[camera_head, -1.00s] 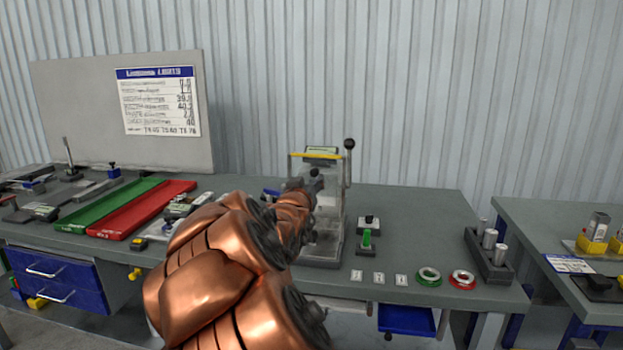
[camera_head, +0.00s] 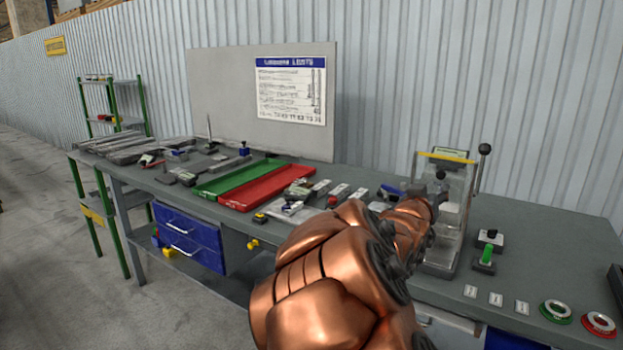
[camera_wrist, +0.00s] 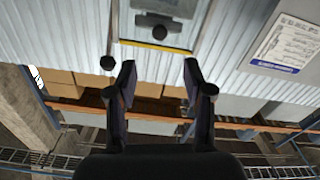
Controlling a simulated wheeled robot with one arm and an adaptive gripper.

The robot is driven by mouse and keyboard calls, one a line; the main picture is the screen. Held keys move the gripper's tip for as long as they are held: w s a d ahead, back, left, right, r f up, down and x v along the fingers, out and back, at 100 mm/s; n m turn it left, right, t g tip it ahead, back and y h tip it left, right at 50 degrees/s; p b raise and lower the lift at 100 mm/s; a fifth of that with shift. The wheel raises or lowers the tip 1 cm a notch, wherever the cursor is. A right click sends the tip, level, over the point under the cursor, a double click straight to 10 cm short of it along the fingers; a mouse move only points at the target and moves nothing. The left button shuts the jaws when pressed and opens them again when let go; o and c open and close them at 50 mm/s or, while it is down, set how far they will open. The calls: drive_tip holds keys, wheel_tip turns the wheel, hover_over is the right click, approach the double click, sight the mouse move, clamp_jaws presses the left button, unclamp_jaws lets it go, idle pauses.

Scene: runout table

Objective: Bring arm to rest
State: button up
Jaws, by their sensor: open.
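My copper arm reaches up from the bottom of the head view toward the press-like fixture (camera_head: 449,215) with a clear guard, yellow bar and black-knobbed lever. The arm's far end overlaps the fixture's left side there, and the fingers are hidden. In the wrist view my gripper (camera_wrist: 158,80) is open, its two dark fingers apart with nothing between them. That view looks upside down. The fixture's yellow edge (camera_wrist: 155,46) shows beyond the fingertips; I cannot tell whether they touch it.
A green tray (camera_head: 240,178) and a red tray (camera_head: 266,188) lie on the grey workbench (camera_head: 365,180), with small parts beside them. A green ring (camera_head: 556,311) and red ring (camera_head: 600,324) lie at the front right. A limits board (camera_head: 225,90) stands behind. Open floor (camera_head: 50,220) is at left.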

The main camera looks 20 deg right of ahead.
drive_tip(key=s+a+f+n+g+y+p, duration=0.1)
drive_tip(key=s+a+f+y, duration=0.3)
drive_tip(key=a, duration=0.4)
drive_tip(key=s+a+f+n+g+y+p, duration=0.1)
drive_tip(key=a+f+n+g+y, duration=0.1)
drive_tip(key=a+f+y, duration=0.35)
drive_tip(key=s+a+f+n+g+y+p, duration=0.1)
drive_tip(key=s+a+f+y, duration=0.3)
drive_tip(key=a, duration=0.6)
drive_tip(key=s+a+f+n+g, duration=0.1)
drive_tip(key=s+a+g, duration=0.1)
drive_tip(key=s, duration=0.5)
drive_tip(key=s+a+f+n+g+y+p, duration=0.1)
drive_tip(key=s+a+g, duration=0.2)
drive_tip(key=s+a, duration=0.2)
drive_tip(key=s+a+f+n+g+p, duration=0.1)
drive_tip(key=s+a+n+g, duration=0.1)
drive_tip(key=s, duration=0.9)
drive_tip(key=shift+a+g, duration=0.6)
drive_tip(key=shift+a, duration=0.1)
